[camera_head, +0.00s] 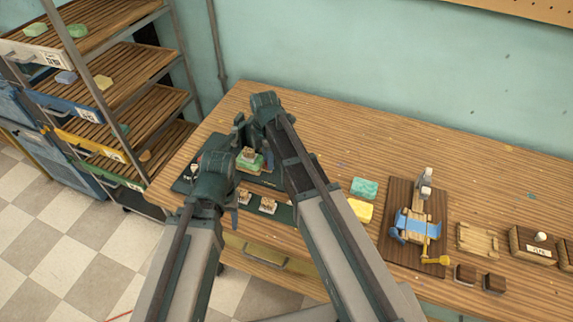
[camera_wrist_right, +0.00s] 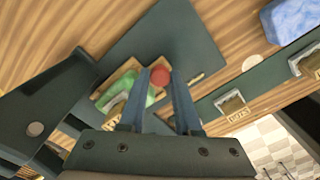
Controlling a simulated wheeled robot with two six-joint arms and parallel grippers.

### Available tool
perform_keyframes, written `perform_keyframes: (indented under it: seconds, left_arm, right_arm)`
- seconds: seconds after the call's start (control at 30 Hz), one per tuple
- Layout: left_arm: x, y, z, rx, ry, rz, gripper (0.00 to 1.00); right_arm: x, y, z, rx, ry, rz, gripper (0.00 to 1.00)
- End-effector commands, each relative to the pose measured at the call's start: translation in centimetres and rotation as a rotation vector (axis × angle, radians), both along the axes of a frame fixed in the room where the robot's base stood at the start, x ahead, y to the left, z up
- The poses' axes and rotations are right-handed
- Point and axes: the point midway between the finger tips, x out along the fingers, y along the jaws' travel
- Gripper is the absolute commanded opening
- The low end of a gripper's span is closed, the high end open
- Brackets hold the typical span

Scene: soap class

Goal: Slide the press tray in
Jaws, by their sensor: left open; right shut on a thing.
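A small wooden tray (camera_wrist_right: 102,95) holding a green soap block (camera_wrist_right: 153,94) lies on a dark green plate in the right wrist view. My left gripper (camera_head: 234,203) is open, near the soap. My arms hide most of the press area, so how far the tray sits in cannot be told.
Right of my arms are a green soap (camera_head: 364,188), a yellow soap (camera_head: 359,210) and a board with a blue-topped device (camera_head: 418,223). A shelf rack (camera_head: 130,95) stands left. The table's back is clear.

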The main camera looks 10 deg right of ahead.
Motion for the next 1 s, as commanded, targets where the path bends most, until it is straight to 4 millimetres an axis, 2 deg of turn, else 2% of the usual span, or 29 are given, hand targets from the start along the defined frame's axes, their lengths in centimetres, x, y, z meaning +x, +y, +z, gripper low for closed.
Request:
perform_keyframes:
  seconds: [0.03, 0.2, 0.6, 0.63, 0.67, 1.0]
  left_arm:
    - [0.0, 0.0, 0.0, 0.0, 0.0, 0.0, 0.53]
    - [0.0, 0.0, 0.0, 0.0, 0.0, 0.0, 0.53]
    - [0.0, 0.0, 0.0, 0.0, 0.0, 0.0, 0.53]
    - [0.0, 0.0, 0.0, 0.0, 0.0, 0.0, 0.53]
    - [0.0, 0.0, 0.0, 0.0, 0.0, 0.0, 0.53]
    - [0.0, 0.0, 0.3, 0.0, 0.0, 0.0, 0.53]
  right_arm:
    - [1.2, 1.2, 0.0, 0.0, 0.0, 0.004, 0.0]
    - [2.5, 3.4, 0.0, -0.001, 0.0, 0.001, 0.0]
    - [2.8, 4.0, 0.0, 0.003, -0.005, 0.0, 0.0]
    - [2.8, 4.1, 0.0, 0.003, -0.005, 0.0, 0.37]
    - [2.8, 4.1, 0.0, 0.003, -0.005, 0.0, 0.43]
    - [2.7, 4.0, 0.2, 0.001, -0.002, 0.0, 0.44]
